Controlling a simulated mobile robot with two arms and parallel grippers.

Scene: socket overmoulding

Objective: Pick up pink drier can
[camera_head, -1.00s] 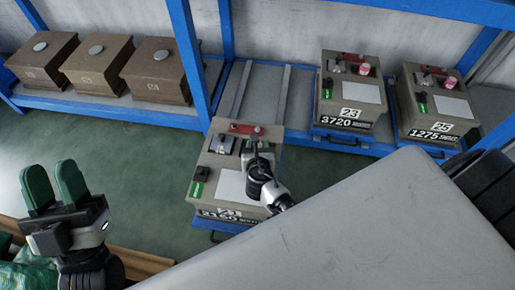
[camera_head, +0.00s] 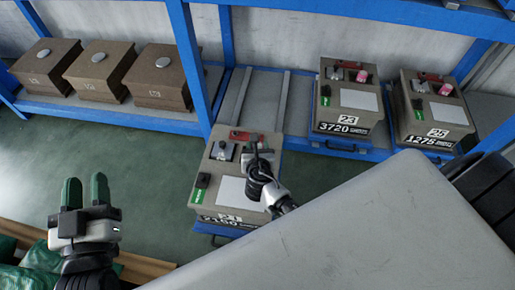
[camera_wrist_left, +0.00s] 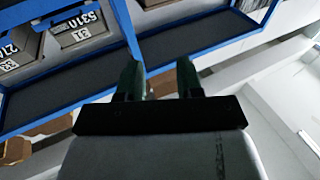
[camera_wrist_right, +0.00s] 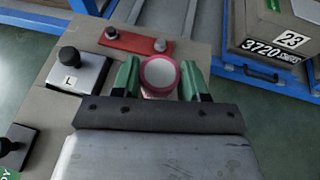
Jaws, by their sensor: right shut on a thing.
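In the right wrist view a pink can (camera_wrist_right: 159,74) with a pale round top stands between the green fingers of my right gripper (camera_wrist_right: 161,79). The gripper is shut on it. It is over the tan machine box numbered 21 (camera_head: 231,189). In the head view my right gripper (camera_head: 262,155) is at the box's upper right and hides this can. My left gripper (camera_head: 86,192) is open and empty at the lower left of the head view. Its parted fingers also show in the left wrist view (camera_wrist_left: 160,82).
Two similar boxes, 23 (camera_head: 345,98) and 25 (camera_head: 433,108), stand on the blue-framed shelf, each with a pink can on top (camera_head: 361,76) (camera_head: 445,89). Several brown boxes (camera_head: 99,73) are at the left. The green floor (camera_head: 110,150) between is clear.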

